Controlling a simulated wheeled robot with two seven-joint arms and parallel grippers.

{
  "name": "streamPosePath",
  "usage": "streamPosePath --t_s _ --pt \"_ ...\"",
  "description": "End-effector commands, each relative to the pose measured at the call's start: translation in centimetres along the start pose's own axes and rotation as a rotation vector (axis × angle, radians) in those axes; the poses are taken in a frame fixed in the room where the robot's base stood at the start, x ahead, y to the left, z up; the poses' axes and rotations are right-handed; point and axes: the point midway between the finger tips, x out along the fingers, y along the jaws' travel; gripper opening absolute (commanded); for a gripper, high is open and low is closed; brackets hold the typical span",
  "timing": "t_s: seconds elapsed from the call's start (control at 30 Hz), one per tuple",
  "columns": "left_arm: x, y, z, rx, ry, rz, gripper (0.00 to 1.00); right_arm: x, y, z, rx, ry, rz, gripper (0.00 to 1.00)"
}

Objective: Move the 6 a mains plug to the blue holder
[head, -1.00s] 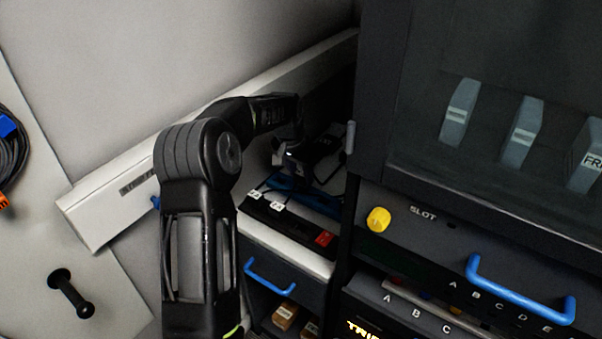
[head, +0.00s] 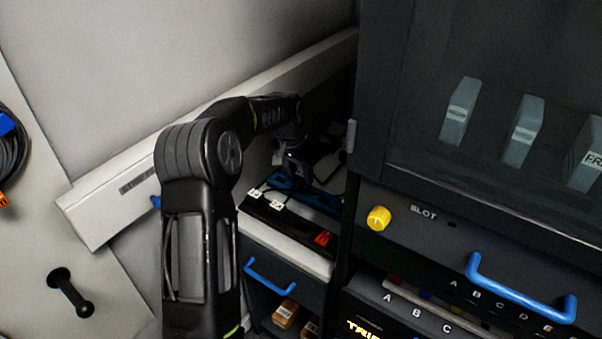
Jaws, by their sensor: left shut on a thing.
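My left gripper (head: 304,170) is low over the shelf in the recess beside the dark cabinet. It is shut on a dark thing that looks like a mains plug, mostly hidden by the fingers and shadow; its rating cannot be read. A thin dark cable shows beside the fingers. A blue holder (head: 321,204) lies behind the black power strip (head: 291,222), close below the gripper; whether they touch cannot be told. My right gripper is not in view.
The strip has a red switch (head: 323,239) at its right end. A drawer with a blue handle (head: 270,275) is below. The dark cabinet (head: 400,110) closes off the right side. A white wall trunking (head: 110,205) runs along the back left.

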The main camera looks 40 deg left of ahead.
Motion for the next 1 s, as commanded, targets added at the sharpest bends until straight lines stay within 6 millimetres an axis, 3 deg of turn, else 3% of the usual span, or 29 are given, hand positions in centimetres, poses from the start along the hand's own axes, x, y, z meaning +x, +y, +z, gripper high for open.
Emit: streamPosePath --t_s 1.0 --pt "0.83 0.01 0.22 0.000 0.000 0.000 0.00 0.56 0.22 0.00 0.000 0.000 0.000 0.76"
